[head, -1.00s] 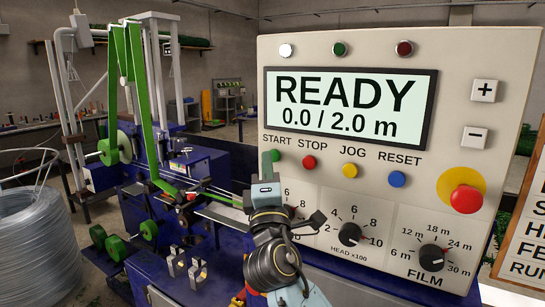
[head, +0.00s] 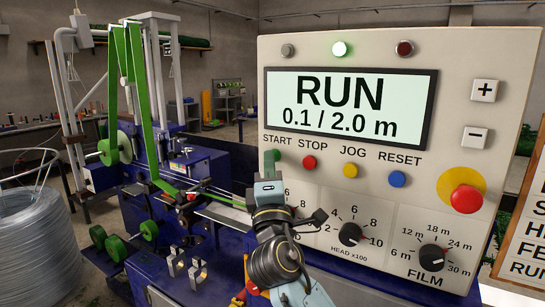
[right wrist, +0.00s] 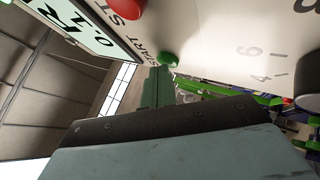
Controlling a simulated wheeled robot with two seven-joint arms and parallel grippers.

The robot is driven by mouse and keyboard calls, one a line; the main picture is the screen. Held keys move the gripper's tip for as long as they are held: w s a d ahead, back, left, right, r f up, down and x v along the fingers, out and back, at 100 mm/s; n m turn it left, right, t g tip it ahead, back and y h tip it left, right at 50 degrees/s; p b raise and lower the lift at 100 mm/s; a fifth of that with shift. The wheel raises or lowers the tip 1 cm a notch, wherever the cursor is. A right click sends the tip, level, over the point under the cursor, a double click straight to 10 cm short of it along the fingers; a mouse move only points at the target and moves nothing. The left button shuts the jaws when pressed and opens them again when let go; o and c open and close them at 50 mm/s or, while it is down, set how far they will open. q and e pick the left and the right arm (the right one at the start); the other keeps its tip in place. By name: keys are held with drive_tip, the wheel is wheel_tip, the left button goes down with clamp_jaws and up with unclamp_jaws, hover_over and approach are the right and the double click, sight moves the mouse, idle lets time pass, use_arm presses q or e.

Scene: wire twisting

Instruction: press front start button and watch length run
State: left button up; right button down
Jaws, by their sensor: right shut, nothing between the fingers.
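The control panel (head: 290,50) stands at the right of the head view. Its display (head: 350,107) reads RUN and 0.1 / 2.0 m. The green lamp (head: 339,49) above the display is lit. The green START button (head: 276,155) is at the left of the button row, and it also shows in the right wrist view (right wrist: 169,59). My right gripper (head: 270,165) is shut and empty, its tip just in front of the START button. In the right wrist view its fingers (right wrist: 157,85) point at the button; I cannot tell whether they touch. My left gripper is not in view.
Red STOP (head: 309,163), yellow JOG (head: 350,171) and blue RESET (head: 397,179) buttons sit to the right of START. A red emergency knob (head: 466,198) is lower right. The wire machine (head: 160,215) stands left of the panel, with a wire coil (head: 40,240) at far left.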

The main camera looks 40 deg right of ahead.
drive_tip(key=shift+s+a, duration=0.35)
drive_tip(key=shift+a, duration=0.35)
drive_tip(key=shift+s+a+b, duration=0.1)
drive_tip(key=shift+s+a, duration=0.2)
drive_tip(key=shift+a, duration=0.5)
drive_tip(key=shift+s+a+b, duration=0.1)
drive_tip(key=shift+s+a, duration=0.25)
drive_tip(key=shift+a, duration=0.4)
drive_tip(key=shift+s+a+b, duration=0.1)
drive_tip(key=shift+s+a, duration=0.2)
drive_tip(key=shift+a, duration=0.5)
